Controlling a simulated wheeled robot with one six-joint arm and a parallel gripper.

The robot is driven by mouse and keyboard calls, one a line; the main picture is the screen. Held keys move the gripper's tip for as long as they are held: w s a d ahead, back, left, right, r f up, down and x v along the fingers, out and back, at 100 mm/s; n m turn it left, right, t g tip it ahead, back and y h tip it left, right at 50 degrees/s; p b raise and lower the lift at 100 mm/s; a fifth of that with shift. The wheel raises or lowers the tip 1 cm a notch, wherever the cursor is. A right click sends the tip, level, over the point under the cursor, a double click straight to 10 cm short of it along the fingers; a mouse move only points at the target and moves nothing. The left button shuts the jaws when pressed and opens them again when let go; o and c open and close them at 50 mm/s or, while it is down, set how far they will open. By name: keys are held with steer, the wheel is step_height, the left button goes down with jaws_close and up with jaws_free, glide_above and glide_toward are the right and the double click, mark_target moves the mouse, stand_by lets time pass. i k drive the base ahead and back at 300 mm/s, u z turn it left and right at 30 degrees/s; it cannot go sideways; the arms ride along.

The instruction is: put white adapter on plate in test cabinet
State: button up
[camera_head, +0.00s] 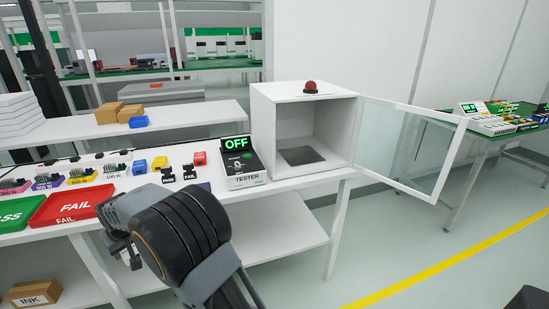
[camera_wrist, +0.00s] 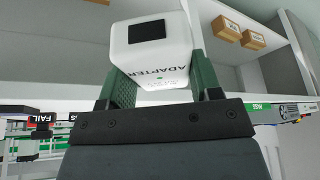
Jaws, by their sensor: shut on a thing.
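The white adapter (camera_wrist: 152,55) is between the green fingers of my gripper (camera_wrist: 160,85) in the wrist view. Its face bears the word ADAPTER and a black square. My gripper is shut on it. In the head view my wrist hides the adapter and the fingertips, left of centre in front of the table. The test cabinet (camera_head: 263,112) is a white box at the table's right end. Its glass door (camera_head: 407,150) stands open to the right. A dark plate (camera_head: 300,156) lies on the cabinet floor with nothing on it.
A tester (camera_head: 246,170) reading OFF stands left of the cabinet. A red FAIL tray (camera_head: 75,206) and several small parts are further left. A red dome lamp (camera_head: 310,87) sits on the cabinet top. The floor in front of the cabinet is clear.

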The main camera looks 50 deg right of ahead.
mark_target(301, 154)
steer(key=u, duration=1.1)
steer(key=k, duration=0.95)
steer(key=z, duration=1.9)
